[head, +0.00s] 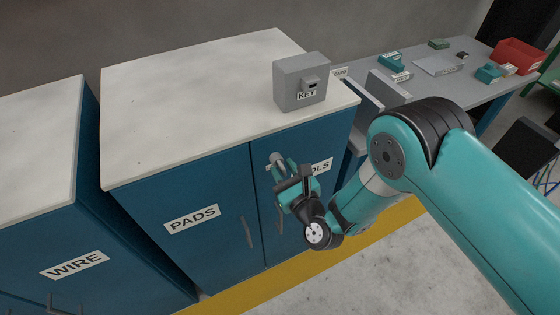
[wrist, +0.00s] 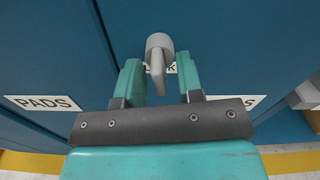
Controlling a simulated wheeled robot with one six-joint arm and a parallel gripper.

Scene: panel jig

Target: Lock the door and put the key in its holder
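The blue cabinet has two shut doors, the PADS door (head: 190,200) and the door with a partly hidden label ending in OLS (head: 320,166). A grey round lock part (head: 276,157) sits high near the seam between them. In the wrist view, a flat grey key-like piece (wrist: 158,73) hangs from the round grey part (wrist: 159,43), with a mostly hidden label behind. My gripper (head: 283,172) is open, its teal fingers (wrist: 159,80) either side of this piece with gaps visible. The grey KEY holder box (head: 287,93) stands on the cabinet top; its front bracket has a dark slot.
The pale cabinet top (head: 190,100) is otherwise bare. A WIRE cabinet (head: 50,230) stands at left. At right, a grey bench (head: 480,95) carries a red bin (head: 518,56) and small parts. Door handles (head: 247,232) are below my gripper.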

